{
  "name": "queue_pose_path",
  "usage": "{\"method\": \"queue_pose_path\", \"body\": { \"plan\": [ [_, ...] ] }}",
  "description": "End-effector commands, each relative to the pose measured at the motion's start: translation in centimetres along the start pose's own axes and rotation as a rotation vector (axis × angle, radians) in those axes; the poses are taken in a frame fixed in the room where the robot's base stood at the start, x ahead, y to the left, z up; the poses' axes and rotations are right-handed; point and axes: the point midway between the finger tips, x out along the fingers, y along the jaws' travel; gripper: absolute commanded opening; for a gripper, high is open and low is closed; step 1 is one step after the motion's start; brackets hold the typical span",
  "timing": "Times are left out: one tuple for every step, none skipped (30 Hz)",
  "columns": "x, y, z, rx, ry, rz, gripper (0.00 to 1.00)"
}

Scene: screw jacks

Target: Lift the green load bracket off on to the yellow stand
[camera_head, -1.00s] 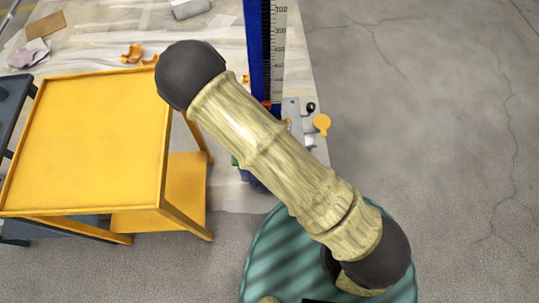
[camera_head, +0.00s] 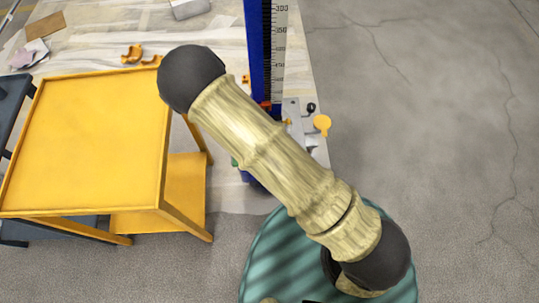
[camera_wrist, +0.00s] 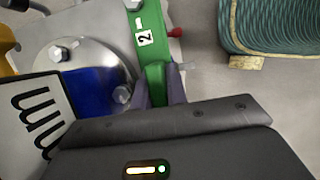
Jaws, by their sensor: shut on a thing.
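The green load bracket (camera_wrist: 146,40), marked with a 2, shows at the top middle of the wrist view. My gripper (camera_wrist: 160,90) is shut on its narrow green part, one dark finger on each side. In the head view my arm hides the gripper and nearly all of the bracket; only a small green bit (camera_head: 235,162) shows beside the blue column (camera_head: 257,60). The yellow stand (camera_head: 90,140) is at the left of the head view, with a bare, rimmed top. I cannot tell whether the bracket still touches the jack.
The jack's round metal part (camera_wrist: 90,85) and scale plate (camera_wrist: 32,108) are close left of my gripper. A dark table (camera_head: 12,100) borders the stand on the left. Orange parts (camera_head: 132,54) lie behind it. Floor at right is clear.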

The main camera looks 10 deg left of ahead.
Motion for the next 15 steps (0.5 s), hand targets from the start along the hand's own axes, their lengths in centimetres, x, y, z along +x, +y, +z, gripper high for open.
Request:
{"method": "queue_pose_path", "body": {
  "plan": [
    [-0.1,0.1,0.0,0.001,0.000,0.001,0.00],
    [-0.1,0.1,0.0,0.001,0.000,0.001,0.00],
    [-0.1,0.1,0.0,0.001,0.000,0.001,0.00],
    [-0.1,0.1,0.0,0.001,0.000,0.001,0.00],
    [-0.1,0.1,0.0,0.001,0.000,0.001,0.00],
    [-0.1,0.1,0.1,0.001,0.000,0.001,0.00],
    [-0.1,0.1,0.1,0.001,0.000,0.001,0.00],
    [-0.2,0.1,0.1,0.001,0.000,0.001,0.00],
    [-0.3,0.1,0.1,0.001,0.000,0.001,0.00],
    [-0.4,0.1,0.2,0.001,0.001,0.001,0.00],
    [-0.5,0.1,0.2,0.001,0.001,0.001,0.00],
    [-0.8,0.1,0.3,0.002,0.001,0.001,0.00],
    [-0.9,0.1,0.4,0.002,0.001,0.002,0.00],
    [-1.2,0.1,0.5,0.002,0.002,0.002,0.00],
    [-1.5,0.1,0.6,0.002,0.002,0.002,0.00]
  ]
}}
